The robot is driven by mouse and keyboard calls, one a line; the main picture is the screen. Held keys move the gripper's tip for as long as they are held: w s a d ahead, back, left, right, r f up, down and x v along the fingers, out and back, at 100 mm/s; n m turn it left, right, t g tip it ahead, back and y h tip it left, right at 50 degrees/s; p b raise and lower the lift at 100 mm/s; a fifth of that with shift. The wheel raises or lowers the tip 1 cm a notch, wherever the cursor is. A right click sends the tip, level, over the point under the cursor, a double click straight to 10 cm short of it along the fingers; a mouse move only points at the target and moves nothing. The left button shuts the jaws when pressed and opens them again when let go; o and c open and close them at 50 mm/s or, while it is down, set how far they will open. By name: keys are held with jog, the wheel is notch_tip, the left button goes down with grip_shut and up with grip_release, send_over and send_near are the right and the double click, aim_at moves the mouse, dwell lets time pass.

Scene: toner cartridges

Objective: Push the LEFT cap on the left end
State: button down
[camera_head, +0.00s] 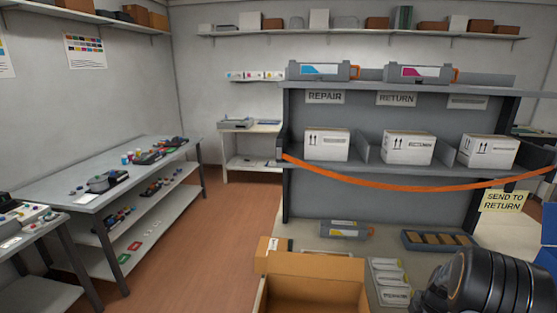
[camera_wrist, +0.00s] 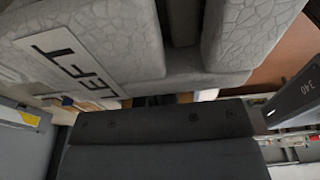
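A grey, rough-textured moulded cap (camera_wrist: 90,35) with a white label reading LEFT fills the upper part of the wrist view, very close to the camera. A deep slot runs through its right part. A dark grey body with small screws, which looks like part of my gripper (camera_wrist: 160,125), lies just below it. Its fingertips cannot be made out, nor whether it holds the cap. In the head view a grey toner cartridge (camera_head: 345,229) lies on the bench behind an open cardboard box (camera_head: 316,267).
An orange strap (camera_head: 420,184) hangs across the shelf unit (camera_head: 380,112), below white boxes. A dark tray (camera_head: 438,240) and a white pack (camera_head: 388,280) lie right of the cardboard box. A dark bar marked 340 (camera_wrist: 300,93) shows at right in the wrist view.

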jog(key=shift+w+a+b, duration=0.15)
jog(key=shift+a+b, duration=0.1)
jog(key=shift+a, duration=0.8)
jog(key=shift+w+a+b, duration=0.1)
jog(key=shift+a+b, duration=0.1)
jog(key=shift+a, duration=0.8)
jog(key=shift+r, duration=0.1)
notch_tip(320, 180, up, 8)
jog(key=p, duration=0.4)
jog(key=shift+p, duration=0.3)
